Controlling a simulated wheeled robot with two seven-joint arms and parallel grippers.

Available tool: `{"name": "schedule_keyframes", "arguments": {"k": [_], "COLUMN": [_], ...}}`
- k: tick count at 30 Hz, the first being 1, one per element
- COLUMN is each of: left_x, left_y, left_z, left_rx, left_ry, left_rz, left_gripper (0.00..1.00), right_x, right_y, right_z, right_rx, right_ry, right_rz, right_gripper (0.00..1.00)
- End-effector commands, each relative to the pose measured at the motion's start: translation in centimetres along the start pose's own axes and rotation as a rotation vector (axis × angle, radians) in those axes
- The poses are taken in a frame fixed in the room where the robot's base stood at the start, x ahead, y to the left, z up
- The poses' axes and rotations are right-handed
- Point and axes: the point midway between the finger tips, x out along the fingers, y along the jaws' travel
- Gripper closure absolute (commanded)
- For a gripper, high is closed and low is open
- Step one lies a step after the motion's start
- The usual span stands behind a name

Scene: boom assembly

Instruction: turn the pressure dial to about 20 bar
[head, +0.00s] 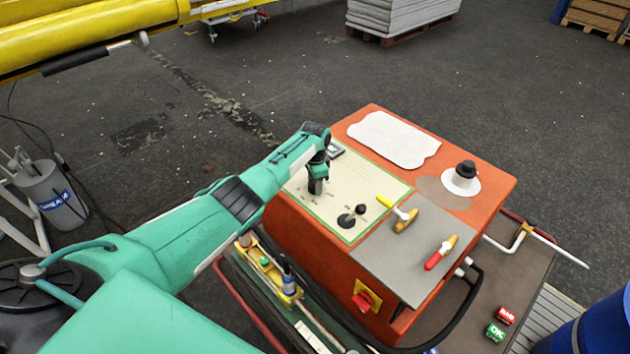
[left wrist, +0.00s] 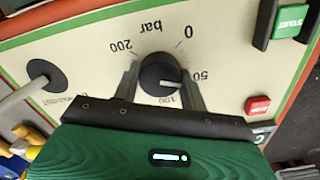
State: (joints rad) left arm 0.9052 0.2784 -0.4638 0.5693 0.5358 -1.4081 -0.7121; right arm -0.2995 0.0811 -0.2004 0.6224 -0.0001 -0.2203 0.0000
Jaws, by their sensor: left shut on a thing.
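The pressure dial (left wrist: 158,70) is a round black knob with a white pointer line, on a cream panel (left wrist: 90,47) marked 0, 50, 100, 200 and "bar". The lettering appears upside down in the left wrist view. The pointer line lies between the 50 and 100 marks, nearer to 50. My left gripper (head: 316,187) is over the panel of the orange machine (head: 325,245). In the left wrist view its two fingers stand on either side of the knob, shut on it. In the head view the gripper mostly hides the dial. My right gripper is not in view.
The left wrist view shows a green START button (left wrist: 291,21) and a red button (left wrist: 257,105) near the dial.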

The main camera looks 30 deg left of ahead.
Motion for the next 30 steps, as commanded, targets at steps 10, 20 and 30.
{"name": "schedule_keyframes", "arguments": {"k": [10,20,30], "left_x": [-0.1,0.0,0.0], "left_y": [0.1,0.0,0.1], "left_z": [0.0,0.0,0.0], "left_rx": [-0.324,-0.562,-0.677], "left_ry": [-0.001,-0.001,-0.001], "left_rz": [0.002,0.001,0.0], "left_gripper": [0.8,0.8,0.8], "right_x": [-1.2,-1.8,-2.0], "right_y": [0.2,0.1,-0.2], "right_z": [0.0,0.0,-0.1], "right_rx": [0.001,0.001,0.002], "right_ry": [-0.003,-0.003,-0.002], "right_rz": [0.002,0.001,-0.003], "right_gripper": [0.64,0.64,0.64]}}
